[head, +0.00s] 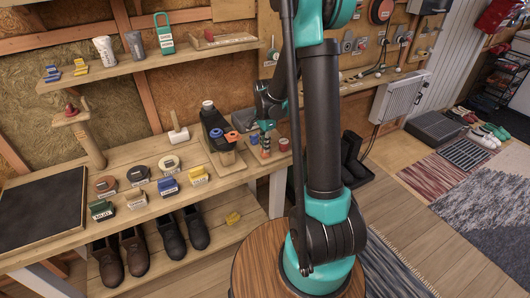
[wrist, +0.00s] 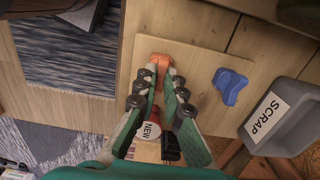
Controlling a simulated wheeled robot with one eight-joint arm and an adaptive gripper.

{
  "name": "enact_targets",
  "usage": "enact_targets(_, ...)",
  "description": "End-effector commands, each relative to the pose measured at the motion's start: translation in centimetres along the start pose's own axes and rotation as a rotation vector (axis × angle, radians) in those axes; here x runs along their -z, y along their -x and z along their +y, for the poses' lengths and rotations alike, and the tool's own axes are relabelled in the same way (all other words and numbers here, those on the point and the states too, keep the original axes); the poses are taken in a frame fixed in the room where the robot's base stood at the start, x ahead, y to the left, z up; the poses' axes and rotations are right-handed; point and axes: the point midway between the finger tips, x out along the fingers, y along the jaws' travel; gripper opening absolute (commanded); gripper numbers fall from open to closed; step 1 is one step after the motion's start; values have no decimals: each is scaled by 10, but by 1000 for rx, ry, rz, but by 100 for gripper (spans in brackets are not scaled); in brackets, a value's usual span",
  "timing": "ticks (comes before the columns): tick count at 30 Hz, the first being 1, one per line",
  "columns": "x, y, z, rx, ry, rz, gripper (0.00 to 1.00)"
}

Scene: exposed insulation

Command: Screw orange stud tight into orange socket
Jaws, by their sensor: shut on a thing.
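My gripper (head: 265,139) is to the right of the wooden stand on the workbench in the head view. In the wrist view its green fingers (wrist: 161,80) close together on an orange piece, the orange stud. Orange (wrist: 160,59) shows at and beyond the fingertips; I cannot tell there where stud ends and socket begins. In the head view an orange part (head: 231,136), apparently the orange socket, sits beside a blue part (head: 216,132) on the stand. Thread engagement is hidden.
A round red container (head: 284,144) is right of my gripper.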

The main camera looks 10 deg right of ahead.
Motion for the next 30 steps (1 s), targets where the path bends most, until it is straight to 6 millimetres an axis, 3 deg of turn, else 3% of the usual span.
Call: enact_targets(30,0,11,0,0,0,0,0)
